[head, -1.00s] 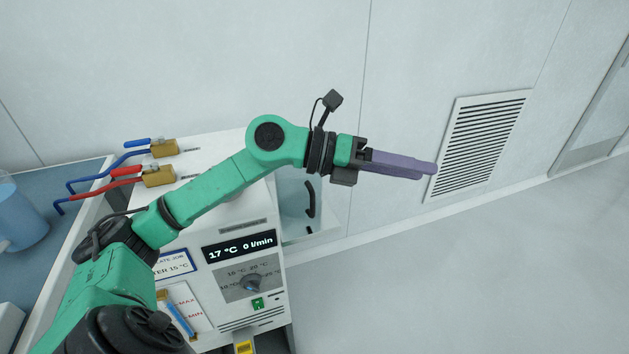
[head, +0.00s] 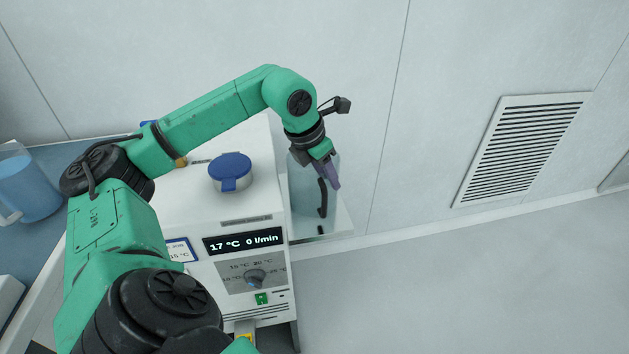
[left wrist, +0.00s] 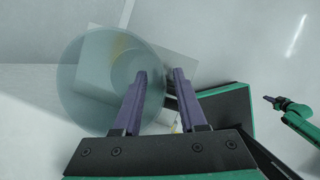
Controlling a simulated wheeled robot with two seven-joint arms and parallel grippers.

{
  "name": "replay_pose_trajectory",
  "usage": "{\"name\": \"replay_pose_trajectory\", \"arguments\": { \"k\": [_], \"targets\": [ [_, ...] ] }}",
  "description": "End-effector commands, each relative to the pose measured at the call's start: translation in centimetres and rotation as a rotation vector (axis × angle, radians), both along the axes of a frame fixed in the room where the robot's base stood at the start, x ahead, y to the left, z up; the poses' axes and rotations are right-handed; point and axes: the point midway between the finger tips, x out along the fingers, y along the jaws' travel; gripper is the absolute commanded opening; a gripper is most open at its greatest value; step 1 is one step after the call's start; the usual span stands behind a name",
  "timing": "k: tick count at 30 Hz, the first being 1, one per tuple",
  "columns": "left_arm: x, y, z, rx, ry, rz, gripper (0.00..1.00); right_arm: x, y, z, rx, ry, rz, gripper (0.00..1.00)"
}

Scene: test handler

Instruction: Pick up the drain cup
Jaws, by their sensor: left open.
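The drain cup (head: 305,222) is a clear, see-through vessel with a dark upright handle, on a small white ledge at the right side of the white machine. In the left wrist view a translucent round vessel (left wrist: 85,95), which looks like this cup from above, lies left of and below the fingers. My left gripper (head: 333,184) points down beside the handle with its purple fingers apart. In the left wrist view the gap between the fingers (left wrist: 157,75) looks empty; whether they touch the cup cannot be told. My right gripper (left wrist: 268,98) shows small at the right.
The white machine (head: 262,226) has a display reading 17 °C and 0 l/min. A blue-lidded container (head: 231,181) stands on its top. A blue jug (head: 30,185) is on the left counter. A wall with a vent (head: 525,148) is behind; the floor at right is clear.

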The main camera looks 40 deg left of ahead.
Motion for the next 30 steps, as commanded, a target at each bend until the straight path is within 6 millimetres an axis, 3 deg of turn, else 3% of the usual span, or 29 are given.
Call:
{"name": "replay_pose_trajectory", "arguments": {
  "k": [4,10,11,14,30],
  "targets": [
    [0.9,-0.2,-2.1,-0.002,0.0,0.0,0.41,0.0,0.0,0.3,0.0,-0.001,0.0,0.0],
    [1.0,-0.2,-2.4,-0.001,0.0,0.0,0.41,0.0,0.0,0.3,0.0,-0.001,0.0,0.0],
    [1.0,-0.2,-2.4,-0.001,0.0,0.0,0.37,0.0,0.0,0.2,0.0,-0.001,0.0,0.0],
    [1.0,-0.2,-2.4,-0.001,0.0,0.0,0.0,0.0,0.0,0.2,0.0,-0.001,0.0,0.0],
    [0.9,-0.2,-2.4,-0.001,0.0,-0.001,0.0,-0.1,-0.1,0.2,-0.002,0.002,0.0,0.0]
  ]
}}
